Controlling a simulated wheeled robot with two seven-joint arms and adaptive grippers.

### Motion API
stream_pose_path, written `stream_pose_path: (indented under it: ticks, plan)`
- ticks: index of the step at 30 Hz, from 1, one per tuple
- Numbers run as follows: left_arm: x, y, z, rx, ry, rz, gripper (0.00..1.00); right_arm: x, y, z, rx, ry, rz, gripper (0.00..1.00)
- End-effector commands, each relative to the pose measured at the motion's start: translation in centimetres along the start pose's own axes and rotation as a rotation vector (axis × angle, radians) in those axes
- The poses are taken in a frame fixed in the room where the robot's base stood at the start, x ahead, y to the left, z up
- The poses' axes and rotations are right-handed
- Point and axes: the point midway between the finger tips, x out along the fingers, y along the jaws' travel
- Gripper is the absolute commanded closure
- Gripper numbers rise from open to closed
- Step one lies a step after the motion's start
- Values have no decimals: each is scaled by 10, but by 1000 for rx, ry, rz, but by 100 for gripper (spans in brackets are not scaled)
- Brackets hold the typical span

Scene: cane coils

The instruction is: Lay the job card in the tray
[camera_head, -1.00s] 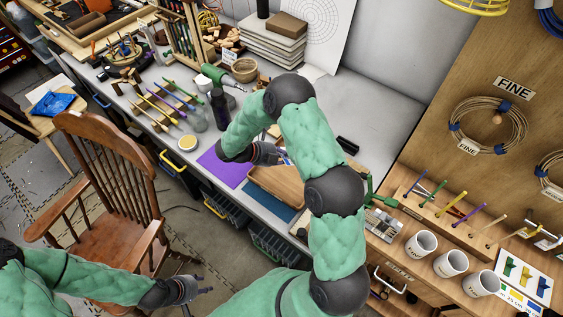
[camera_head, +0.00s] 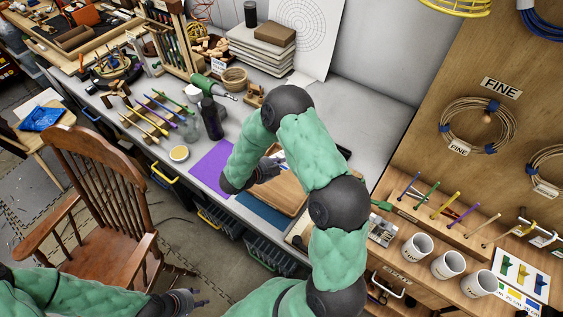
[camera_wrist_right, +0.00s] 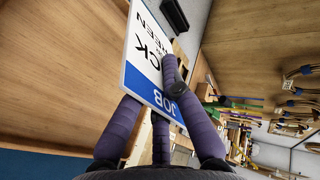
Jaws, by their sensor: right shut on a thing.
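The job card (camera_wrist_right: 146,55) is white with a blue band lettered "JOB", and it fills the upper middle of the right wrist view. My right gripper (camera_wrist_right: 172,100) is shut on it, with dark fingers on both sides of the card. In the head view the right gripper (camera_head: 274,164) and a small part of the card (camera_head: 281,156) are over the far left part of the brown wooden tray (camera_head: 286,196). The card is tilted and appears above the tray floor. My arm hides the tray's right side. My left gripper (camera_head: 201,298) is empty and open, low beside the chair.
A purple mat (camera_head: 211,165) lies left of the tray and a blue mat (camera_head: 262,213) in front. Mugs (camera_head: 416,249) line the right bench. A wooden chair (camera_head: 100,190) stands at left.

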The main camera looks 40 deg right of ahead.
Motion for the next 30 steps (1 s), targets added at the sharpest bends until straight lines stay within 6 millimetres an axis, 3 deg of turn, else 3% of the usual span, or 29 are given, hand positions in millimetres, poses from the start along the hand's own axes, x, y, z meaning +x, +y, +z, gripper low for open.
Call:
stream_pose_path:
  ticks: [21,30]
  plan:
    - [65,-23,-2,0,0,0,60,37,69,6,0,1,0,100]
    - [72,-26,-3,0,0,0,60,44,82,6,0,1,0,100]
